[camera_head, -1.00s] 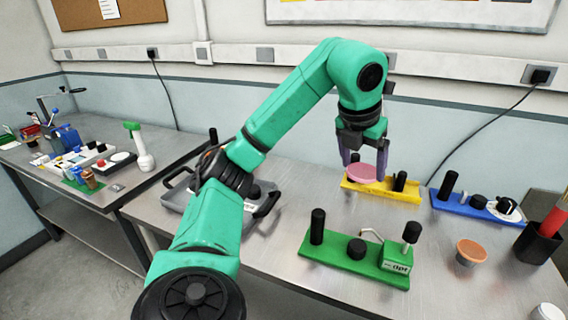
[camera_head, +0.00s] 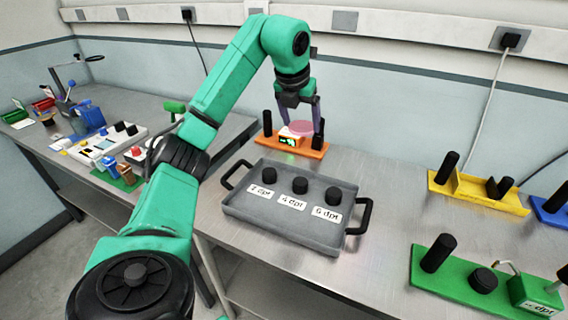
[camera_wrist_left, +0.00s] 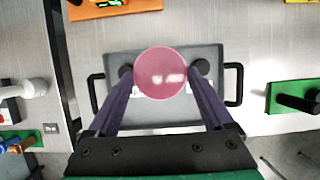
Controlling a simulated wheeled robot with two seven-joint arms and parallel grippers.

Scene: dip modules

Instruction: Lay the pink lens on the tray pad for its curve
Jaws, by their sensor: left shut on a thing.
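The pink lens (camera_head: 297,128) is a round translucent disc. My left gripper (camera_head: 298,112) is shut on it and holds it up in the air. In the head view the lens shows in front of the orange module. In the left wrist view the lens (camera_wrist_left: 161,73) sits between the two fingertips, over the grey tray. The grey tray (camera_head: 275,232) has three black round pads in a row, with labels that read 2 dpt, 4 dpt and 6 dpt. In the wrist view the lens hides the middle pad. My right gripper is out of view.
An orange module (camera_head: 313,152) with a small lit display stands behind the tray. A yellow module (camera_head: 476,194), a green module (camera_head: 470,275) and a blue module (camera_head: 552,212) stand at the right. The tray has black handles. Bare bench lies between the tray and the yellow module.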

